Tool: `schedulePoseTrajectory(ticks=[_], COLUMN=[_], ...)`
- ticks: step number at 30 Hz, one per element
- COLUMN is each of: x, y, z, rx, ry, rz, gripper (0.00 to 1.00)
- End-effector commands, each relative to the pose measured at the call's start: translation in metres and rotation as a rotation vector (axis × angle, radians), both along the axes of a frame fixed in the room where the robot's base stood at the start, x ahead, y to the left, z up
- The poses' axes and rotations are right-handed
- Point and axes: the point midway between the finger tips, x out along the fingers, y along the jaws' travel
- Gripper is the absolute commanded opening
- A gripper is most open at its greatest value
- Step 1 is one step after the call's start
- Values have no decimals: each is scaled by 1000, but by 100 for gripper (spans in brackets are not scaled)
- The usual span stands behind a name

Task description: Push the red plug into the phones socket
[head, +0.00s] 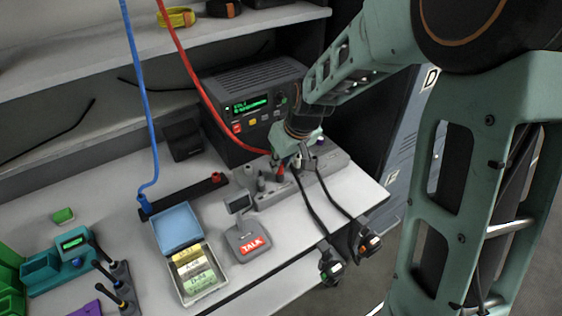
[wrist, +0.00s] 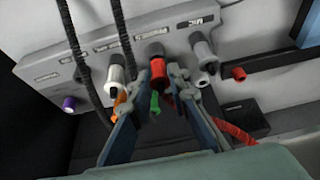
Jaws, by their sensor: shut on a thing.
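The red plug (wrist: 158,71) shows between the fingertips of my gripper (wrist: 150,90) in the wrist view. My gripper is shut on it. The plug stands against the grey socket panel (wrist: 100,50); I cannot tell how deep it sits. The label beside it is too small to read surely as phones. In the head view my gripper (head: 284,163) is over the panel (head: 333,166), with red showing just below it. The red cable (wrist: 236,133) runs behind the right finger in the wrist view; the red cable (head: 205,95) hangs from above in the head view.
The green-lit radio (head: 255,105) is right behind the panel. A TALK unit (head: 249,240), a blue-lidded box (head: 178,229) and a dark rail (head: 185,194) are to the left.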

Motion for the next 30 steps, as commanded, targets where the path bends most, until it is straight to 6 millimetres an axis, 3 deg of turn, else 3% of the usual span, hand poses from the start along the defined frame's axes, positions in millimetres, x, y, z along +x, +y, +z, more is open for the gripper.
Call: schedulePoseTrajectory(ticks=[30], x=[0], y=[0], z=[-10], rx=[1], ry=[-1], rz=[0], gripper=[1])
